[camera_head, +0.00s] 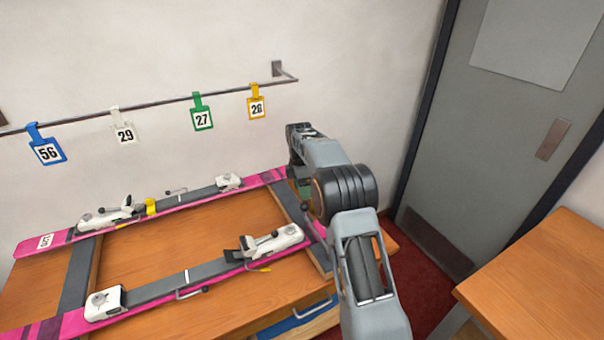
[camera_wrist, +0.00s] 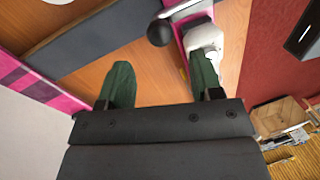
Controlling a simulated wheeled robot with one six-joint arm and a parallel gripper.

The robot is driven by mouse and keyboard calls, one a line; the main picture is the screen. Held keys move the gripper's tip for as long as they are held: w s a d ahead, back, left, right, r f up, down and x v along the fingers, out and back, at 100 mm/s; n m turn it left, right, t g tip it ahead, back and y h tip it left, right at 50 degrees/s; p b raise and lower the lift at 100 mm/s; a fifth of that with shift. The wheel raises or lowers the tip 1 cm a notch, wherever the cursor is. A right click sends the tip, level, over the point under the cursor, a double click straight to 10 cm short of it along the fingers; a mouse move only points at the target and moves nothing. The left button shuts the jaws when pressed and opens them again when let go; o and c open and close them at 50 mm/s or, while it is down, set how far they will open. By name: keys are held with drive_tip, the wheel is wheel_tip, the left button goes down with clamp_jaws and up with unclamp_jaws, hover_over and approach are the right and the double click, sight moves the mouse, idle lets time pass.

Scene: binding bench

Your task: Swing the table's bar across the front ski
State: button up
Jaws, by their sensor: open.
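The front ski (camera_head: 70,322) is pink and lies along the near side of the wooden table (camera_head: 150,245), with white binding parts (camera_head: 275,240) on it. The table's bar shows a dark round knob (camera_head: 304,208) beside my gripper. In the wrist view the knob (camera_wrist: 160,32) is black, on a silver bar (camera_wrist: 186,9) running toward the upper right, near a pink ski and a white binding piece (camera_wrist: 205,38). I cannot tell how the bar sits over the front ski. My gripper (camera_wrist: 158,64) has green fingers, open and empty, with the knob beyond them. My arm mostly hides the gripper (camera_head: 305,190) in the head view.
A second pink ski (camera_head: 190,203) lies along the table's far side. Dark cross rails (camera_head: 78,275) run beneath the skis. Numbered tags hang from a wall rail (camera_head: 150,104). A grey door (camera_head: 480,130) and another wooden table (camera_head: 550,275) stand at the right.

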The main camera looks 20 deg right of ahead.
wheel_tip(320, 180, up, 6)
drive_tip(key=w, duration=0.1)
drive_tip(key=shift+w+r, duration=0.15)
drive_tip(key=shift+r, duration=0.1)
idle(0.4)
